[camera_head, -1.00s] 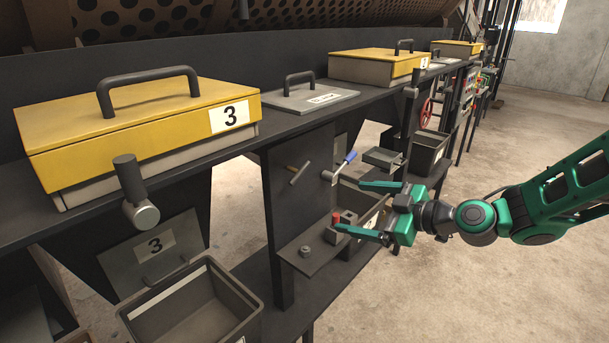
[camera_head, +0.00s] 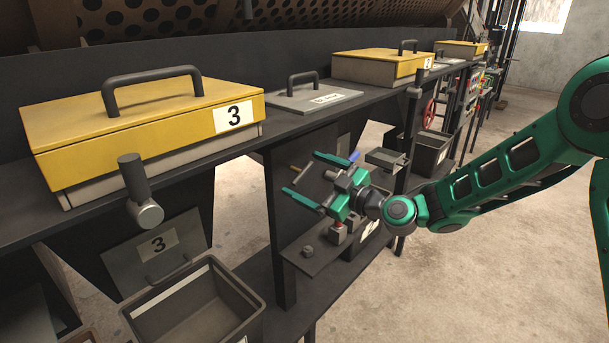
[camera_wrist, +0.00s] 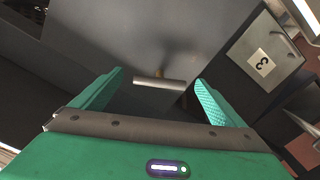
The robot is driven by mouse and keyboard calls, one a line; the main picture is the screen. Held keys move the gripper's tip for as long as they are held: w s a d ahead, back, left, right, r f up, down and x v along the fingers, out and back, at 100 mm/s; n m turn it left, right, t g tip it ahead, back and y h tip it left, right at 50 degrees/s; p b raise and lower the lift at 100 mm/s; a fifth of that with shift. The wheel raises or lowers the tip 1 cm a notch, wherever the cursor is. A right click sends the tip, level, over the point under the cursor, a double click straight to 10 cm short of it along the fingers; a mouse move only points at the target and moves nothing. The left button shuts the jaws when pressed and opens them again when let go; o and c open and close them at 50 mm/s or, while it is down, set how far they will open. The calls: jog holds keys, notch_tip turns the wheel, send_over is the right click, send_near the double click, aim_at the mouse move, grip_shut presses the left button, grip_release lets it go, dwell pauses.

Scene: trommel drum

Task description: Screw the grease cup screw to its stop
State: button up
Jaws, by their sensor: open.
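The grease cup screw, a small T-shaped handle (camera_head: 297,168) with a brass-coloured stem, sits on the dark upright panel under the shelf. In the wrist view its grey crossbar (camera_wrist: 165,82) lies across the picture near the level of the fingertips, with the brass stem behind it at the panel. My gripper (camera_head: 304,175) is open in front of the panel. In the wrist view my gripper (camera_wrist: 159,79) has one finger on each side of the crossbar, with gaps at both ends.
An open grey bin (camera_head: 195,305) stands at lower left. The floor on the right is clear.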

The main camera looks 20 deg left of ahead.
jog(key=shift+x, duration=1)
jog(key=c, duration=1)
jog(key=shift+c, duration=0.2)
jog(key=shift+m, duration=0.3)
